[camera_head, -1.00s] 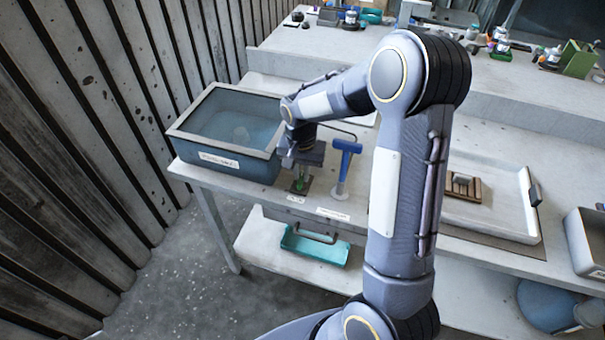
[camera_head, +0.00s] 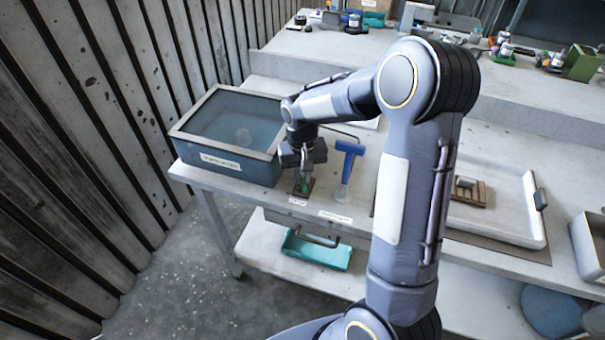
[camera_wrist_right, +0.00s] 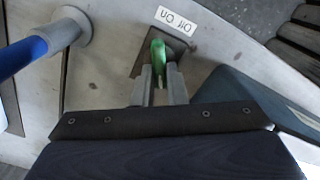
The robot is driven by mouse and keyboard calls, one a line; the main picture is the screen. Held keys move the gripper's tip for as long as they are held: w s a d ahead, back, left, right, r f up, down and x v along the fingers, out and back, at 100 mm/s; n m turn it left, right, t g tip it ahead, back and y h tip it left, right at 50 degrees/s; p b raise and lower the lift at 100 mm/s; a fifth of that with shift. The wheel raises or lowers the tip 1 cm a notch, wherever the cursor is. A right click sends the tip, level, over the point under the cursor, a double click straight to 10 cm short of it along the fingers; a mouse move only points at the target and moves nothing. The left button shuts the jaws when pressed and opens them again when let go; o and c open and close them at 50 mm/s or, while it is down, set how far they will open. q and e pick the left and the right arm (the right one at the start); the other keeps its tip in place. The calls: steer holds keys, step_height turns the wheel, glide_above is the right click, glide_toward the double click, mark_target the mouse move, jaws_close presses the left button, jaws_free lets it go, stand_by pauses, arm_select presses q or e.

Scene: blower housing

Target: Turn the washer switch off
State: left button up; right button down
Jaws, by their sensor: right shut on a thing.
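The washer switch is a green lever on a dark square base plate (camera_head: 302,187) at the front edge of the bench, beside the washer tub (camera_head: 228,164). In the right wrist view the green lever (camera_wrist_right: 157,50) stands between the fingers of my right gripper (camera_wrist_right: 160,75), which is shut on it. My right gripper also shows in the head view (camera_head: 303,178), over the switch. The lever's exact tilt is hard to tell. My left gripper is not in view.
A blue T-shaped handle (camera_head: 346,165) on a round base stands just right of the switch. A white tray (camera_head: 528,190) with a small wooden piece lies further right. A teal bin (camera_head: 318,252) sits on the lower shelf. Bottles and small items stand on the back bench.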

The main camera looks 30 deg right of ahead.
mark_target(302, 178)
steer(key=c, duration=1.5)
jaws_free()
steer(key=shift+o, duration=0.2)
step_height(302, 178, up, 8)
steer(key=shift+f+b, duration=0.1)
steer(key=shift+b, duration=0.2)
